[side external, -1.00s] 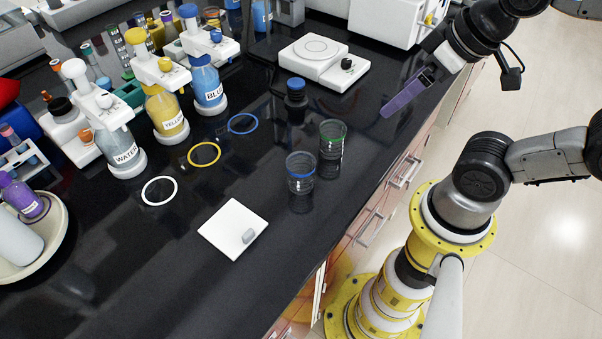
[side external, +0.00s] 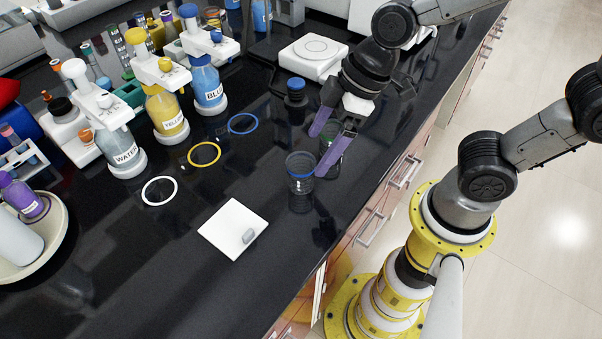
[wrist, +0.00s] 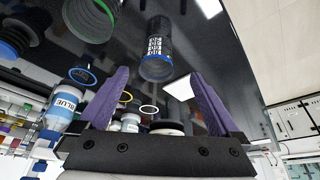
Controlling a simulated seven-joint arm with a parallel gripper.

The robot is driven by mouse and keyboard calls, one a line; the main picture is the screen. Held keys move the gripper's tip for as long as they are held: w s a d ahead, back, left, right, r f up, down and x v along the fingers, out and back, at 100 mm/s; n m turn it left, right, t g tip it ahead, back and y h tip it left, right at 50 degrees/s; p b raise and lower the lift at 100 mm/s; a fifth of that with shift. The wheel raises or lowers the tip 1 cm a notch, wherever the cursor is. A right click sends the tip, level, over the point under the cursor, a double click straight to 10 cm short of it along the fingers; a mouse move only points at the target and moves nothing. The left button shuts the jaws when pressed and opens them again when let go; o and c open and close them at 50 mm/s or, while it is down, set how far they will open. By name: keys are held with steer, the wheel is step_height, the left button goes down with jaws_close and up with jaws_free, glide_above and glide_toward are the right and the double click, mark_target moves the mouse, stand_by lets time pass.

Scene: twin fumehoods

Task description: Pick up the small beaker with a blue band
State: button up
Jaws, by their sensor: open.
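The small beaker with a blue band (side external: 300,174) stands upright on the black bench. It also shows in the wrist view (wrist: 157,48), where it appears beyond and between my fingertips. My gripper (side external: 317,155) has its two purple fingers spread apart, with nothing held. It is above and to the right of the blue-band beaker in the side view, close to it; I cannot tell the exact gap. The green-band beaker (side external: 327,149) is just behind, partly hidden by my fingers. In the wrist view my fingers (wrist: 158,73) are also wide apart.
A dark bottle with a blue cap (side external: 296,92) stands behind the beakers. A scale (side external: 312,55) is farther back. A white square plate (side external: 232,228) with a small grey piece lies in front left. Labelled dispenser bottles (side external: 172,118) line the left. The bench's front edge is to the right.

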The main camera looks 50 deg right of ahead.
mark_target(301, 174)
steer(key=x, duration=0.8)
steer(key=shift+w+f, duration=0.25)
steer(key=shift+w, duration=0.1)
steer(key=c, duration=1.5)
steer(key=shift+o, duration=0.2)
steer(key=shift+r, duration=0.15)
